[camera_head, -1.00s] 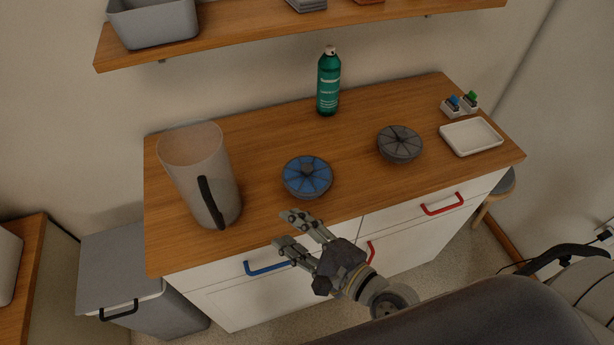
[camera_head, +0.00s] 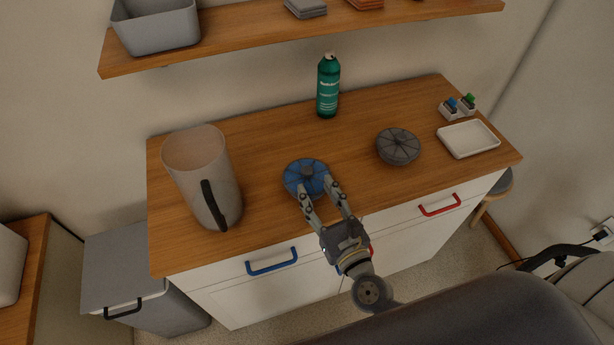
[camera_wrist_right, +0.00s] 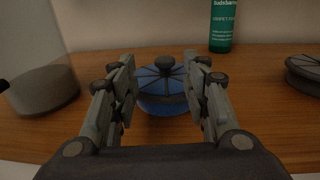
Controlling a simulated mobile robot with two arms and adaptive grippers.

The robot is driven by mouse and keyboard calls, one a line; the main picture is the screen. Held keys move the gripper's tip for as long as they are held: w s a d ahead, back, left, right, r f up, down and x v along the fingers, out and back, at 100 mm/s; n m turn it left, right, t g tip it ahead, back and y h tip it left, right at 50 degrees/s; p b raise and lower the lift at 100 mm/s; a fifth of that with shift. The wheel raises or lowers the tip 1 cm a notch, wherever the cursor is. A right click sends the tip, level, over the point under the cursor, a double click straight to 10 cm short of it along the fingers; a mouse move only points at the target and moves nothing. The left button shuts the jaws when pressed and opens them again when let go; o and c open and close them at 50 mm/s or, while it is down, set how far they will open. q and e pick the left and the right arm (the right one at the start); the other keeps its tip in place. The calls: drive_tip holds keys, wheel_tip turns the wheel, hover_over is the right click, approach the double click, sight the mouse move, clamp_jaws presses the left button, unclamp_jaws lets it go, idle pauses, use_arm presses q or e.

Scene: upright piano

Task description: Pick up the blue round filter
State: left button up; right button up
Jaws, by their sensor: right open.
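The blue round filter (camera_head: 300,172) lies flat on the wooden counter, with dark ribs and a dark knob in its middle. It also shows in the right wrist view (camera_wrist_right: 165,100), straight ahead between the fingers. My right gripper (camera_head: 316,190) is open, its fingertips at the near edge of the filter. In the right wrist view the two fingers (camera_wrist_right: 161,92) stand on either side of the filter. I cannot tell whether they touch it. The filter's sides are partly hidden by the fingers. My left gripper is not in view.
A grey round filter (camera_head: 398,147) lies to the right on the wooden counter (camera_head: 260,140). A tall translucent pitcher (camera_head: 195,170) stands to the left, a green spray can (camera_head: 328,88) behind. A white tray (camera_head: 468,138) is at the far right. A shelf (camera_head: 250,37) hangs above the back.

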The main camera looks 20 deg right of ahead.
sight(309, 174)
drive_tip(key=shift+w+p, duration=0.3)
drive_tip(key=shift+w, duration=0.35)
drive_tip(key=w, duration=0.2)
drive_tip(key=w+p, duration=0.1)
drive_tip(key=w, duration=0.1)
drive_tip(key=shift+f, duration=0.25)
clamp_jaws()
